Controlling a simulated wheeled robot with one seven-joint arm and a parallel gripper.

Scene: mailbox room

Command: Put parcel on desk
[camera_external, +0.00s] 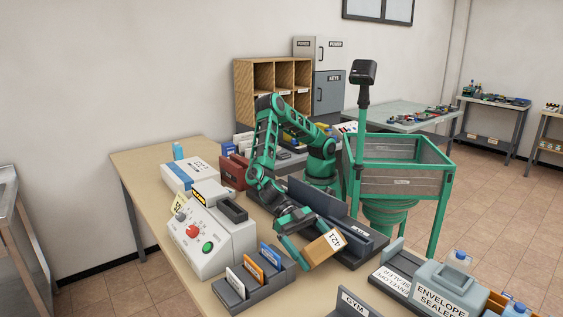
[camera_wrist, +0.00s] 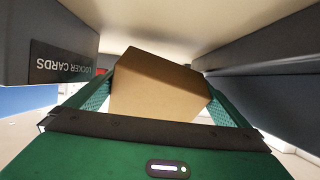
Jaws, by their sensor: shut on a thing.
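The parcel is a small brown box (camera_external: 322,249) with a white label reading 421. My gripper (camera_external: 305,249) is shut on it and holds it tilted above the desk, in front of a dark grey tray. In the wrist view the parcel (camera_wrist: 158,85) sits between the two green fingers, its plain brown faces showing. The desk (camera_external: 140,163) is a tan-topped table under the equipment. I cannot tell from these views whether the parcel touches anything below it.
A dark grey divided tray (camera_external: 362,245) stands right behind the parcel. A card holder (camera_external: 256,280), a grey control box (camera_external: 204,240) and an envelope sealer (camera_external: 445,285) crowd the desk. Bare desk shows at the far left. A sign in the wrist view reads LOCKER CARDS (camera_wrist: 60,68).

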